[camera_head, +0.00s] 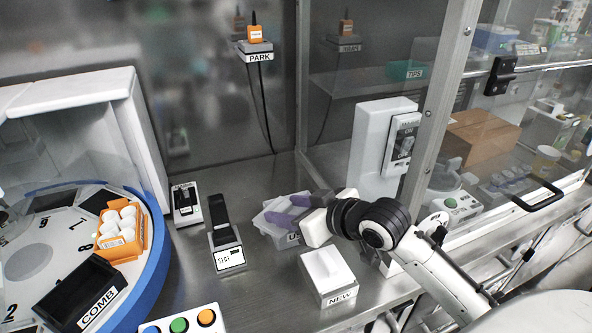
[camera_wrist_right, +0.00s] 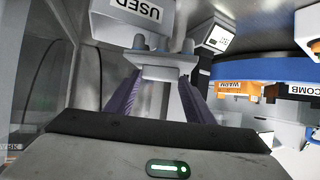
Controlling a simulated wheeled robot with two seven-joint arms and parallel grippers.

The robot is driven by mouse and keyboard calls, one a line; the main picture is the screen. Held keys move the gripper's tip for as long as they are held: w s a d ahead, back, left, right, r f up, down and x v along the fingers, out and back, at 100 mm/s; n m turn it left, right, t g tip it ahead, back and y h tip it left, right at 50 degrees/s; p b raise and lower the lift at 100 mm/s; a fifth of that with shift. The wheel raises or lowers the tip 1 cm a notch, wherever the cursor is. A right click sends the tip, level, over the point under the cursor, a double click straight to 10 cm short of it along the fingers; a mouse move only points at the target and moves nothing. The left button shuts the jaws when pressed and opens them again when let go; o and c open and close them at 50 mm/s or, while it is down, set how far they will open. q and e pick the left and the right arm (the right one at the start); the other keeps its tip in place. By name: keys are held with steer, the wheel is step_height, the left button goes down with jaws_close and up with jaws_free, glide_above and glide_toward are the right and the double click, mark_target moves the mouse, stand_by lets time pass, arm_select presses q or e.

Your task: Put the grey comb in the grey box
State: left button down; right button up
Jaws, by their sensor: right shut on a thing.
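My right gripper (camera_head: 285,211) has purple fingers and is over the light grey box (camera_head: 264,228), whose label is partly hidden in the head view. The right wrist view shows this box (camera_wrist_right: 118,22) with the label USED, upside down. In that view the right gripper (camera_wrist_right: 160,85) is shut on the grey comb (camera_wrist_right: 165,66), a flat grey piece with rounded knobs, held between the fingertips. The comb looks close to the box; whether it touches it I cannot tell. In the head view I cannot separate the comb from fingers and box. My left gripper is out of view.
A white box labelled NEW (camera_head: 328,272) stands in front of the gripper. A black-topped device (camera_head: 224,240) stands left of it. The blue-rimmed carousel (camera_head: 157,255) carries a black COMB holder (camera_head: 72,290) and an orange rack (camera_head: 118,236).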

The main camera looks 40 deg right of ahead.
steer(key=w+d+r+m+h, duration=0.4)
steer(key=d+h, duration=0.1)
step_height(320, 180, down, 9)
steer(key=b, duration=0.1)
steer(key=shift+w+d+m, duration=0.15)
steer(key=shift+w+m, duration=0.05)
steer(key=shift+m, duration=0.1)
stand_by(0.4)
steer(key=shift+r, duration=0.1)
steer(key=o, duration=1.1)
steer(key=shift+o, duration=0.2)
steer(key=v, duration=1)
steer(key=shift+r, duration=0.2)
steer(key=shift+s, duration=0.1)
